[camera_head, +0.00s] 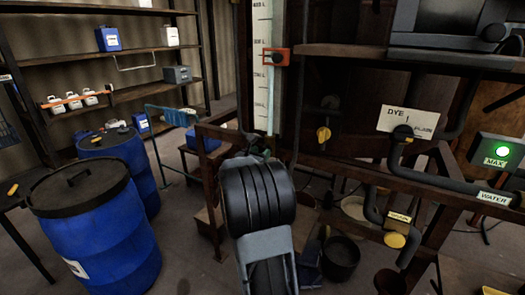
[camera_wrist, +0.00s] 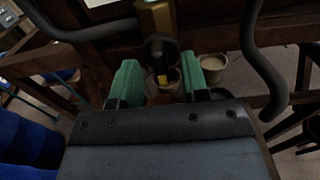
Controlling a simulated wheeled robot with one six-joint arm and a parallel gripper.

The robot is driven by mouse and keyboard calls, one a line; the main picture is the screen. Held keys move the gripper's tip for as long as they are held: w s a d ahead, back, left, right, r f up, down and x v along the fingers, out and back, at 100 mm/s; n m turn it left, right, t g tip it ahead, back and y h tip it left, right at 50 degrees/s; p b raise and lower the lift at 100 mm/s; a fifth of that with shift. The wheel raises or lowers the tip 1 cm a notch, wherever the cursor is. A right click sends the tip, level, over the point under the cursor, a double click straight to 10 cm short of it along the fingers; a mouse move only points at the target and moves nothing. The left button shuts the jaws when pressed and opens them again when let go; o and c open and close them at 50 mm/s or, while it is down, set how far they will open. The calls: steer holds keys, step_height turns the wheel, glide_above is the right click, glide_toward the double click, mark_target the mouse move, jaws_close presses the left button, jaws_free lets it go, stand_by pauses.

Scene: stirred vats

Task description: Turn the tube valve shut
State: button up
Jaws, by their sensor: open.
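In the wrist view, my gripper (camera_wrist: 160,78) is open, with its two green-padded fingers apart. A brass fitting (camera_wrist: 157,17) shows just beyond them at the top. Below it hangs a dark valve handle (camera_wrist: 159,50) with a yellow mark, seen in the gap between the fingers. I cannot tell whether the fingers touch it. In the head view, the tall sight tube (camera_head: 263,100) with a marked scale stands upright above my wrist. My wrist and arm hide the tube's lower end, its valve and most of my gripper there.
Dark pipes flank the fitting in the wrist view. Blue drums (camera_head: 100,240) stand left. A dark bucket (camera_head: 341,258) sits below the frame.

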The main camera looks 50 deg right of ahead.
steer(key=shift+x, duration=0.75)
steer(key=shift+c, duration=0.4)
jaws_close()
